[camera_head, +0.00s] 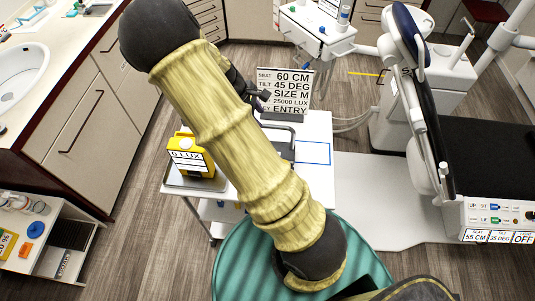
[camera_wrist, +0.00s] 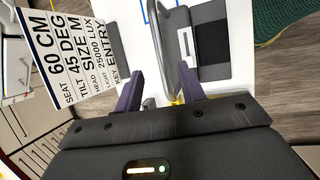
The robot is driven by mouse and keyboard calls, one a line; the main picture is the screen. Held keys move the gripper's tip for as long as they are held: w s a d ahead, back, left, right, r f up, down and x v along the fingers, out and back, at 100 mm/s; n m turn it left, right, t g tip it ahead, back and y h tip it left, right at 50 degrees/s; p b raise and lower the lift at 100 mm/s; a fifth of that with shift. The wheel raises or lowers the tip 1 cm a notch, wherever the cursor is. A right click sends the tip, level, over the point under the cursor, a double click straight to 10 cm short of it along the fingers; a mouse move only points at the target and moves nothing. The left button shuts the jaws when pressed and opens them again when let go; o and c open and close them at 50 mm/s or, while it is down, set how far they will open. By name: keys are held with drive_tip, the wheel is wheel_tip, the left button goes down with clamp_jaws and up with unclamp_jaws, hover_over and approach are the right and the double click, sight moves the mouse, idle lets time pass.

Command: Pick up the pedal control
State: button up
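The likely pedal control is a dark grey flat unit with a bent metal bar, on the white cart top; it shows in the head view (camera_head: 284,134), partly hidden by my arm. In the wrist view the grey unit (camera_wrist: 208,15) has a black pad, and its metal bar runs down toward my fingers. My gripper (camera_wrist: 160,76) is open, its two purple fingers spread apart. The bar appears in the gap between them, close to the right finger; I cannot tell whether they touch. In the head view my gripper (camera_head: 261,100) is mostly hidden behind my arm.
A sign (camera_head: 284,92) reading "60 CM, 45 DEG" stands at the cart's back. A yellow "0 LUX" box (camera_head: 190,155) sits on a tray at the left. A blue outlined rectangle (camera_head: 314,153) marks bare cart top. The dental chair (camera_head: 460,150) is at the right.

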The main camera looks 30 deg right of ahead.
sight(267, 125)
drive_tip(key=shift+x, duration=1.25)
drive_tip(key=shift+s+d+f+p, duration=0.1)
drive_tip(key=shift+d+f+p, duration=0.15)
drive_tip(key=shift+p, duration=0.1)
drive_tip(key=p+x, duration=0.1)
drive_tip(key=x, duration=0.3)
drive_tip(key=shift+s, duration=0.2)
drive_tip(key=shift+d+f, duration=0.1)
drive_tip(key=shift+f, duration=0.1)
drive_tip(key=shift+f, duration=0.25)
drive_tip(key=shift+c, duration=0.2)
clamp_jaws()
